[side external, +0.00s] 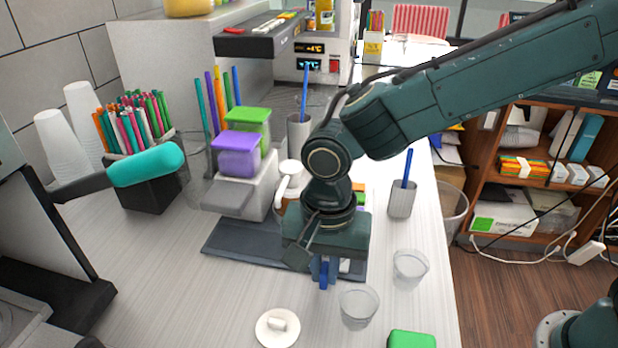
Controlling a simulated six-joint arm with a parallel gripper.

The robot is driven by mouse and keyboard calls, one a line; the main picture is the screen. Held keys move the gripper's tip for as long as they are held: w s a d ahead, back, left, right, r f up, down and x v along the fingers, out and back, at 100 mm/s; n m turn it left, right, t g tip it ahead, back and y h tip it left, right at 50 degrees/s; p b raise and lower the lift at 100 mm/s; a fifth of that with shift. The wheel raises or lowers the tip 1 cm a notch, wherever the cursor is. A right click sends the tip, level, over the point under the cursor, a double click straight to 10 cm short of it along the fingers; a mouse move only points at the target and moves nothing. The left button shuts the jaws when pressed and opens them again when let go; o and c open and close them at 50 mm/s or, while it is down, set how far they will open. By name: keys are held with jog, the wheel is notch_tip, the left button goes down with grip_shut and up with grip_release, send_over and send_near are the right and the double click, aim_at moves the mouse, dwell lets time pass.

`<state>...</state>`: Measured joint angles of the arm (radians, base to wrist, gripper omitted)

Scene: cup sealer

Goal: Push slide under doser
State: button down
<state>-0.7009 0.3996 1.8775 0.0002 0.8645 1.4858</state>
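The doser appears to be the light grey machine (262,183) left of centre, with a purple-lidded container (238,160) and a green-lidded container (252,122) on top. A dark flat base (240,247) lies in front of it and runs right, behind my gripper. I cannot tell which part is the slide; it may be on this base, partly hidden by my gripper. My gripper (324,280) points down over the base's right front part, its blue fingertips low and close together. Whether they are open, shut or touching anything cannot be seen.
Two clear cups (359,307) (410,268) stand right of my gripper. A white lid with a knob (278,328) lies in front, a green block (411,340) at the front edge. A teal-handled press (145,165) is left. A grey holder (403,200) with a blue stick stands right.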

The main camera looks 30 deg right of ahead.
jog(key=shift+w+a, duration=0.1)
jog(key=shift+a, duration=0.05)
jog(key=shift+w+a+r, duration=0.1)
jog(key=shift+w+a, duration=6.3)
jog(key=c, duration=1.6)
grip_release()
jog(key=shift+w, duration=0.1)
jog(key=shift+o, duration=0.7)
jog(key=shift+d, duration=0.1)
jog(key=shift+s+d, duration=0.1)
jog(key=shift+s, duration=0.15)
